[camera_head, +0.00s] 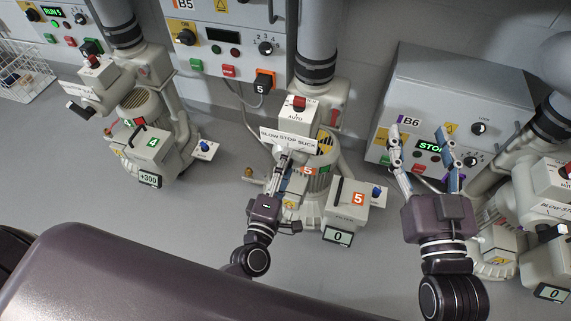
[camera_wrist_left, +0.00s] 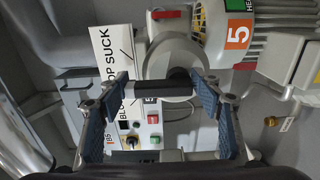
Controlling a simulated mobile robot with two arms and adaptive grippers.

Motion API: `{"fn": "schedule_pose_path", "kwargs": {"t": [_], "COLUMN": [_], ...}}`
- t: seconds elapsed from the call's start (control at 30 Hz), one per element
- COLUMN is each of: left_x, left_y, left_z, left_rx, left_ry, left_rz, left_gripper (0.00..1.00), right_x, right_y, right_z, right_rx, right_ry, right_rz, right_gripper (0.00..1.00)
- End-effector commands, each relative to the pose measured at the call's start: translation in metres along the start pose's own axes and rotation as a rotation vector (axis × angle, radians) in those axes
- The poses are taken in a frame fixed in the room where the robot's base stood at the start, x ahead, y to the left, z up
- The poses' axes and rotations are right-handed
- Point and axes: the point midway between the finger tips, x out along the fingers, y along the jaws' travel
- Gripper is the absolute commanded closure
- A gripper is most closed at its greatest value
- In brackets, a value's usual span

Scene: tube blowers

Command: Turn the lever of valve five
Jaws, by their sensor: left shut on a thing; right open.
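The blower marked 5 (camera_head: 359,199) stands in the middle of the head view. Its valve plate (camera_head: 270,134) reads BLOW STOP SUCK. My left gripper (camera_head: 284,166) is at this valve, and its fingers cover most of the lever in the head view. In the left wrist view my left gripper (camera_wrist_left: 160,87) is shut on the black lever (camera_wrist_left: 148,87), with a blue-padded finger at each end. The plate (camera_wrist_left: 104,57) shows partly behind one finger. My right gripper (camera_head: 424,140) is open and empty, in front of the B6 cabinet.
Blower 4 (camera_head: 148,142) stands at the left with a display of +300. Blower 5's display (camera_head: 338,237) reads 0. The B6 cabinet (camera_head: 450,80) shows STOP. Another blower (camera_head: 548,240) is at the right edge. Bare grey floor lies between blowers 4 and 5.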

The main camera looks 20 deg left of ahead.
Motion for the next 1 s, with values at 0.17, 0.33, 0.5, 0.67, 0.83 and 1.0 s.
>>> {"fn": "schedule_pose_path", "kwargs": {"t": [0.17,0.33,0.5,0.67,0.83,1.0], "left_x": [0.003,0.003,0.002,0.001,-0.007,-0.036], "left_y": [0.007,0.007,0.005,0.003,0.001,0.000], "left_z": [-0.002,-0.002,-0.001,-0.001,-0.001,0.000], "left_rx": [0.001,0.001,0.000,0.000,0.000,0.001], "left_ry": [0.005,0.006,0.004,0.002,0.002,0.000], "left_rz": [0.015,0.015,0.011,0.007,0.003,0.001], "left_gripper": [0.65,0.37,0.25,0.25,0.25,0.25], "right_x": [0.000,0.000,0.000,0.000,0.000,0.000], "right_y": [0.000,0.000,0.000,0.000,0.000,0.000], "right_z": [0.000,0.000,-0.001,-0.001,0.000,0.000], "right_rx": [0.000,0.000,0.000,0.000,0.000,0.000], "right_ry": [-0.001,0.000,0.000,0.001,-0.001,0.000], "right_rz": [0.000,0.000,0.000,0.000,0.000,0.000], "right_gripper": [0.45,0.45,0.45,0.45,0.45,0.45]}}
